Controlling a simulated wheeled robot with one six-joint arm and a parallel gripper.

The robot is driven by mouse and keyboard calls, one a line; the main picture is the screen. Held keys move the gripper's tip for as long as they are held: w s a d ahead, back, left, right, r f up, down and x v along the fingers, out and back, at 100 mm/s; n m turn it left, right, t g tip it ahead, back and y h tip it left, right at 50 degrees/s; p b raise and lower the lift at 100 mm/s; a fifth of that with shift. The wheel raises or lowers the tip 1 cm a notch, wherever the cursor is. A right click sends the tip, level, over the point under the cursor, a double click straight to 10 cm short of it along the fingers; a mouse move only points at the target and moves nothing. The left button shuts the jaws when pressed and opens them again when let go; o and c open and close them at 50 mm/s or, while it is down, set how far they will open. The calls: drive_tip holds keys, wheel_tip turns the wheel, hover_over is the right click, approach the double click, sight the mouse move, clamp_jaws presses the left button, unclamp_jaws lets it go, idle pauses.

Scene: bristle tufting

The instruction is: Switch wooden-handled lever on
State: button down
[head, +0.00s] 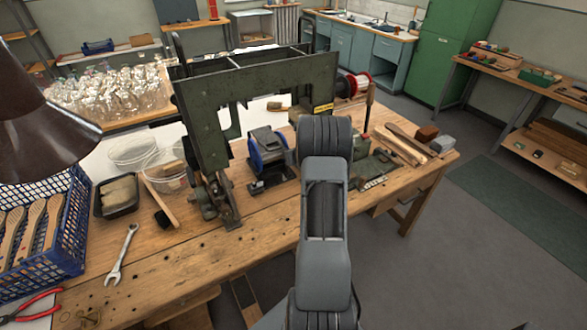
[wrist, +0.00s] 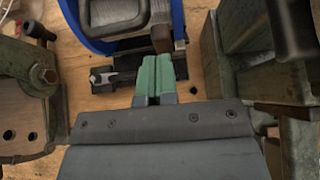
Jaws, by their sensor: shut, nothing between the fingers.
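A lever with a brown wooden handle (head: 369,101) stands roughly upright at the right of the green machine frame in the head view. In the wrist view a dark brown bar (wrist: 287,28) at the upper right may be this handle; I cannot tell for sure. My gripper (wrist: 160,72) shows green fingertips, shut together with nothing between them. They hang over the bench beside the blue motor and are apart from the dark bar. A small brown end piece (wrist: 162,38) lies just beyond the fingertips. In the head view my arm hides the gripper.
The green machine frame (head: 205,130) and blue motor (head: 268,146) stand left of my arm. A red-flanged spool (head: 353,84) is behind it. Grey metal parts (wrist: 240,60) crowd the right of the wrist view. A wrench (head: 122,255) and blue crate (head: 60,262) are at left.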

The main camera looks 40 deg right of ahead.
drive_tip(key=shift+w+r, duration=0.1)
drive_tip(key=shift+w, duration=0.3)
idle(0.3)
drive_tip(key=w+r+b+v, duration=0.1)
drive_tip(key=v, duration=1.2)
drive_tip(key=shift+r, duration=0.2)
drive_tip(key=shift+d, duration=0.1)
